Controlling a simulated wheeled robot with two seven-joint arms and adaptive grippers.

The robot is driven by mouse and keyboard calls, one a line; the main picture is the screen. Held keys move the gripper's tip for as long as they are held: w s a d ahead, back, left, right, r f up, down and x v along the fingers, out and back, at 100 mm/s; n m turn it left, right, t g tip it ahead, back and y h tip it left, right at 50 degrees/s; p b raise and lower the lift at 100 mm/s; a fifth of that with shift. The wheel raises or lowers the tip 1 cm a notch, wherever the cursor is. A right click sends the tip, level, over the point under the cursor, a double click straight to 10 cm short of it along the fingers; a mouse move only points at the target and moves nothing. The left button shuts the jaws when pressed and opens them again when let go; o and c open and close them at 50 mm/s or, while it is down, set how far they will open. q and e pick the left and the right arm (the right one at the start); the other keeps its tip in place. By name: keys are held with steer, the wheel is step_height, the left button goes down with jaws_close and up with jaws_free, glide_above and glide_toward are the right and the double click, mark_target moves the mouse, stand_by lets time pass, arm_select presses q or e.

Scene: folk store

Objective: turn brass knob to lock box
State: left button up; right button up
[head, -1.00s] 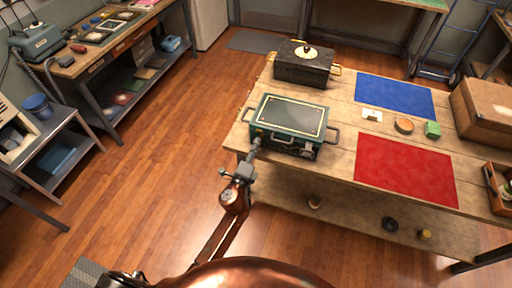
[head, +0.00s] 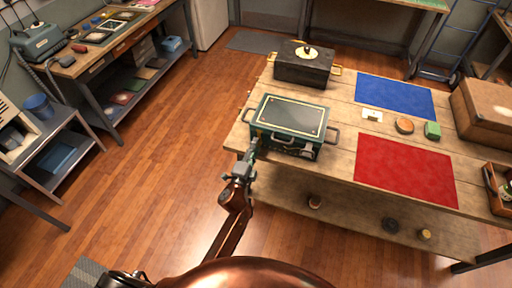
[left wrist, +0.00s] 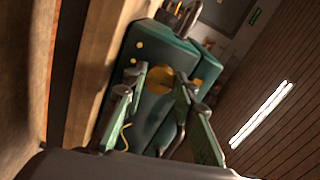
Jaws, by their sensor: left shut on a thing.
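The green box (head: 290,117) with yellow trim on its lid sits on the wooden table near its left front edge. Its lid looks closed. My left gripper (head: 258,138) reaches its front face from below. In the left wrist view the round brass knob (left wrist: 159,79) shows on the box's green side (left wrist: 153,105), between the two fingers of my left gripper (left wrist: 160,82). The gripper is shut on the knob, with a fingertip at each side. In the head view the fingers hide the knob. My right gripper is not in view.
A black box (head: 303,68) with a brass knob on top stands behind. A blue mat (head: 396,95), a red mat (head: 405,170), a green block (head: 432,130) and a round wooden piece (head: 404,126) lie to the right. A brown box (head: 490,105) stands farther right.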

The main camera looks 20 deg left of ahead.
arm_select(q)
steer(key=o, duration=1.2)
steer(key=shift+c, duration=0.2)
steer(key=s, duration=1.2)
steer(key=shift+a+r, duration=0.15)
steer(key=shift+a, duration=0.05)
